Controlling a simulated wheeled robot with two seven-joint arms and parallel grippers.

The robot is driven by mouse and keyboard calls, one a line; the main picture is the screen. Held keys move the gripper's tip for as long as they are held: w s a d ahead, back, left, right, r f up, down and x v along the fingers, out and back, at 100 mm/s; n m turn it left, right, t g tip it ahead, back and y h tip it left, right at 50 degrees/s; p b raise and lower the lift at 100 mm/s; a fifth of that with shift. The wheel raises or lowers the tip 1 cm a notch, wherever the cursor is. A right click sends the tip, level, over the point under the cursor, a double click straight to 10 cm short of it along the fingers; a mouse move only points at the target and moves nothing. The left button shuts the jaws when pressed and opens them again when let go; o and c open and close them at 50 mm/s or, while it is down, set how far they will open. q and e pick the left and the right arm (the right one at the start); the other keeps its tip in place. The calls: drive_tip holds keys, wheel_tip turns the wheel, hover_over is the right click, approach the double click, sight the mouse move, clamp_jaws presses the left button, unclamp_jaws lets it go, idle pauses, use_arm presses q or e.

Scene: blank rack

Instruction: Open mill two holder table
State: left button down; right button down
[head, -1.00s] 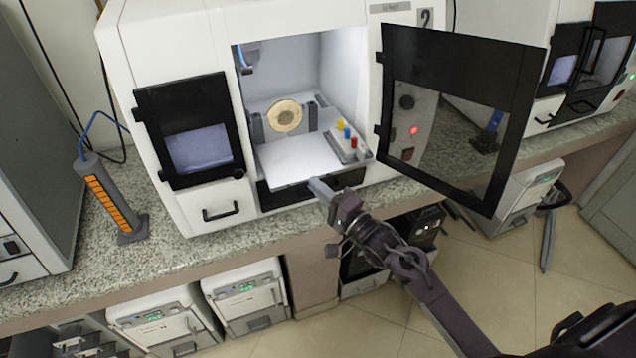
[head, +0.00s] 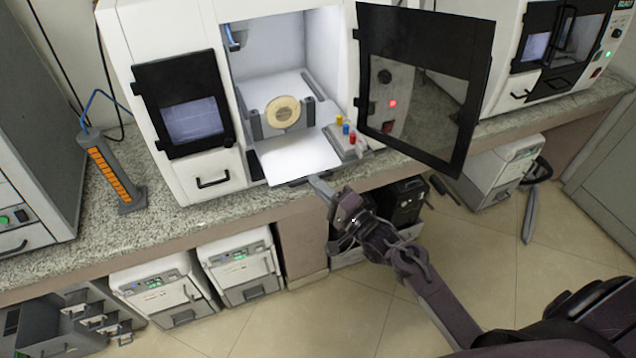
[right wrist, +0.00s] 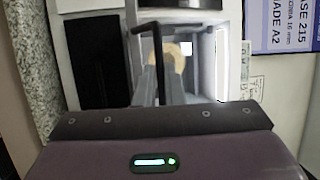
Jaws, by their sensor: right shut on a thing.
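The mill's glass-panelled front door (head: 480,110) stands swung open to the right. The white holder table (head: 292,160) sticks out of the lit chamber over the mill's front edge. A round beige blank (head: 282,112) stands upright in the grey holder at its back. My right gripper (head: 316,183) is at the table's front edge, shut on its dark handle (head: 292,182). In the right wrist view the handle (right wrist: 185,27) lies across the far end of the fingers (right wrist: 160,82). The finger contact is small and partly hidden. My left gripper is not in view.
Yellow, blue and red buttons (head: 346,130) sit right of the table. A second mill (head: 560,60) stands to the right. An orange-striped grey tower (head: 113,180) stands on the granite counter at left. White units (head: 240,262) stand below. The floor in front is clear.

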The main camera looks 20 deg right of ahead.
drive_tip(key=c, duration=1.5)
unclamp_jaws()
drive_tip(key=b+v, duration=0.2)
drive_tip(key=v, duration=0.5)
drive_tip(key=shift+s+d+f, duration=0.1)
drive_tip(key=shift+s+d, duration=0.05)
drive_tip(key=shift+s, duration=0.15)
